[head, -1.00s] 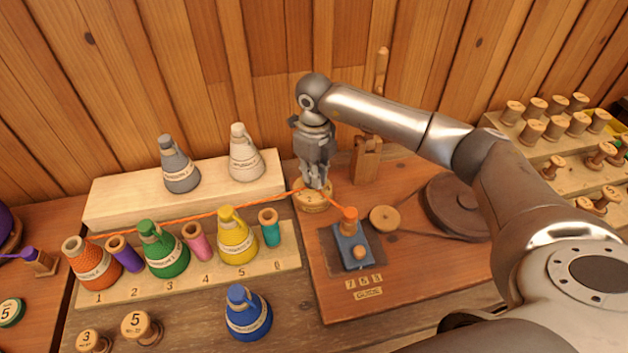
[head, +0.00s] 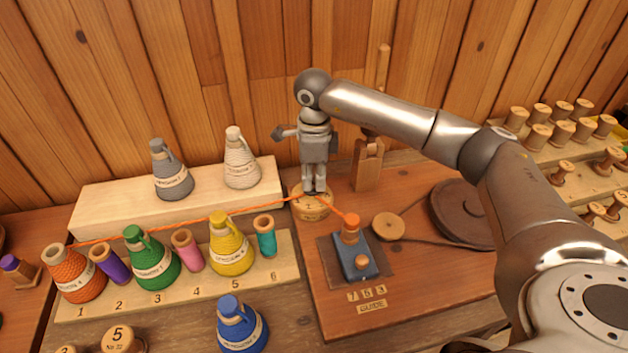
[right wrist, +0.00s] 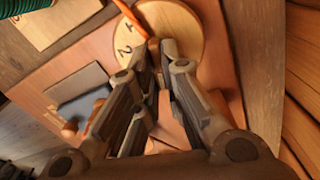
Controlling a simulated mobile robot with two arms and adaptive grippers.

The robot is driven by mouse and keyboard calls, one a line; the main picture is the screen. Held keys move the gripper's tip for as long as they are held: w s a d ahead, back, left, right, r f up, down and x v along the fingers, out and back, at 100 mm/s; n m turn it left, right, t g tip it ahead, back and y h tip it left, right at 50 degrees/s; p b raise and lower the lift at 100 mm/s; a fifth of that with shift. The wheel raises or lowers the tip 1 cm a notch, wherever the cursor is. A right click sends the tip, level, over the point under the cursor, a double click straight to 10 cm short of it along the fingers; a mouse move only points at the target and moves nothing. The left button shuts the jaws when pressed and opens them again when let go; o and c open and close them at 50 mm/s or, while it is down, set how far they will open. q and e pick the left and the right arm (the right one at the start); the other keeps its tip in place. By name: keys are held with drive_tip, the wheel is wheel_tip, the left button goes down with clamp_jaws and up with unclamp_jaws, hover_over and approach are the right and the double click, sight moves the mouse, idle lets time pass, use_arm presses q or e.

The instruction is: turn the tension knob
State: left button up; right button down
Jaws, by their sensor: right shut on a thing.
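The tension knob is a round wooden dial (head: 312,208) with numbers on its face, at the back left of the reddish winder board. My right gripper (head: 315,188) points straight down over it, shut on the knob's raised middle part, which the fingers hide. In the right wrist view the fingertips (right wrist: 158,48) meet over the dial (right wrist: 185,30), where "2" and "4" show. An orange thread (head: 200,219) runs from the orange cone (head: 77,275) past the knob to the orange-wound spool (head: 351,229) on the blue block. My left gripper is not in view.
A wooden post (head: 368,165) stands close right of the knob. The board also carries a small pulley (head: 389,227) and a dark wheel (head: 460,212) joined by a belt. Thread cones and small spools stand on the left rack (head: 290,285). A blue cone (head: 241,325) stands in front.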

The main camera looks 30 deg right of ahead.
sight(314, 182)
drive_tip(key=shift+r, duration=0.1)
idle(0.3)
drive_tip(key=c, duration=1.6)
unclamp_jaws()
drive_tip(key=shift+o, duration=0.2)
wheel_tip(314, 182, up, 12)
